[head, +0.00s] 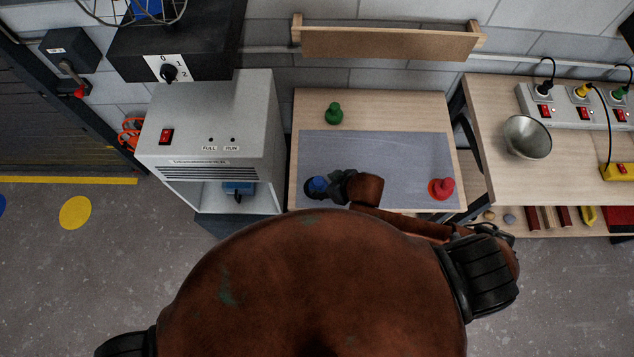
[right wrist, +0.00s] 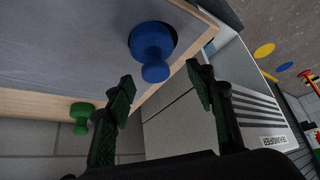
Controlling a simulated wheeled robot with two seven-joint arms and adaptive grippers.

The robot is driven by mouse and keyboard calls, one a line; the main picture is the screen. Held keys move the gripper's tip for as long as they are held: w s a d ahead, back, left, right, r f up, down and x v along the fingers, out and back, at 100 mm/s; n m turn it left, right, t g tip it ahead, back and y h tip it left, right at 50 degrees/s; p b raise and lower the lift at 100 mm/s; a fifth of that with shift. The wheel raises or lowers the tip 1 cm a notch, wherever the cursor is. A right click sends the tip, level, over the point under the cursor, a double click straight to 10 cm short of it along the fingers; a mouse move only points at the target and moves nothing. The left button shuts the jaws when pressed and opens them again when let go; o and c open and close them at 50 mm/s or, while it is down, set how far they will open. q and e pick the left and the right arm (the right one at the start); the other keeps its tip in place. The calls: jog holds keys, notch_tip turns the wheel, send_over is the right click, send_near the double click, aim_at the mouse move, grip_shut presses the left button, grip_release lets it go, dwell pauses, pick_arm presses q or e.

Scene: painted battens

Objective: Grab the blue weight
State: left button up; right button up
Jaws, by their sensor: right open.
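The blue weight (head: 318,184) stands on a dark round spot at the front left of the grey mat (head: 385,150). It shows in the right wrist view (right wrist: 152,48) as a blue disc with a knob, just beyond the fingertips. My right gripper (head: 338,187) is beside it on its right in the head view. In the wrist view the right gripper (right wrist: 162,90) is open, its two fingers apart with nothing between them. The weight looks clear of both fingers. My left gripper is not in view.
A green weight (head: 334,114) stands at the table's back edge, and a red weight (head: 441,188) at the mat's front right. A grey cabinet (head: 215,120) rises left of the table. A metal bowl (head: 528,136) stands on the right bench. The mat's middle is clear.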

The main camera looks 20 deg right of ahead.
aim_at(318, 181)
jog(key=w+f, duration=0.3)
jog(key=shift+w+a+f, duration=0.1)
jog(key=shift+a+f, duration=0.05)
jog(key=shift+a, duration=0.2)
jog(key=shift+w+a+f, duration=0.2)
jog(key=shift+f, duration=0.25)
jog(key=shift+c, duration=0.4)
grip_shut()
